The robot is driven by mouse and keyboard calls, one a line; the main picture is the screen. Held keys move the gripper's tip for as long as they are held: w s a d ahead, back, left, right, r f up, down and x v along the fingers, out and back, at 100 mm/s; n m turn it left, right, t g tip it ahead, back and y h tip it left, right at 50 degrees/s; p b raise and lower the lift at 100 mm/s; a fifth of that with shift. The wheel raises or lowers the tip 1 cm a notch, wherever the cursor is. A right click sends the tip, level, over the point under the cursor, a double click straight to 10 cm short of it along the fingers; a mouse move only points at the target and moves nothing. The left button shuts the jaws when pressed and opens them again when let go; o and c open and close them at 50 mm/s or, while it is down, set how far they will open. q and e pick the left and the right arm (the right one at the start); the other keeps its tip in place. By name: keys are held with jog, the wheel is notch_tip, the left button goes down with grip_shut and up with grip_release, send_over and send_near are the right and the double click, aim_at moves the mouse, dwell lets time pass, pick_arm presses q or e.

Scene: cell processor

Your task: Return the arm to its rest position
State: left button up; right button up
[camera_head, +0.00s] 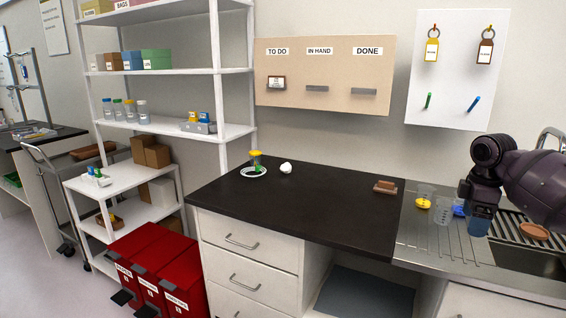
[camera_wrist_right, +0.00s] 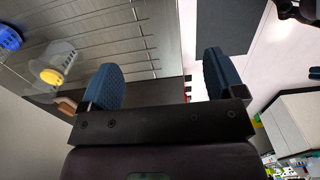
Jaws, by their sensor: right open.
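My right arm (camera_head: 535,182) reaches in from the right edge of the head view, above the metal sink counter. Its gripper (camera_head: 478,228) points down with blue fingertips over the drainboard, right of the small containers. In the right wrist view the gripper (camera_wrist_right: 160,82) has its two blue fingers wide apart with nothing between them.
A brown block (camera_head: 385,187) sits on the black counter (camera_head: 310,210), which is mostly clear.

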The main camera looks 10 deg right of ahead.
jog(key=w+a+m+t+h, duration=0.1)
jog(key=w+a+m+t, duration=0.2)
jog(key=w+a+t, duration=0.55)
jog(key=s+a+f+t+y, duration=0.3)
jog(key=s+a+f+t, duration=0.25)
jog(key=a+f, duration=0.55)
pick_arm(q)
jog(key=shift+s+r+p, duration=0.25)
jog(key=shift+r+p, duration=0.55)
jog(key=shift+p, duration=0.15)
pick_arm(e)
jog(key=s+a+f+m+g, duration=0.1)
jog(key=s+f+m, duration=0.1)
jog(key=s+f, duration=0.5)
jog(key=s+a+f+m+g+h, duration=0.1)
jog(key=s+f, duration=0.6)
jog(key=s, duration=1)
jog(key=s+a+f+m+g+h, duration=0.1)
jog(key=s+f+m, duration=0.3)
jog(key=s, duration=0.9)
notch_tip(320, 180, down, 3)
jog(key=shift+a, duration=0.65)
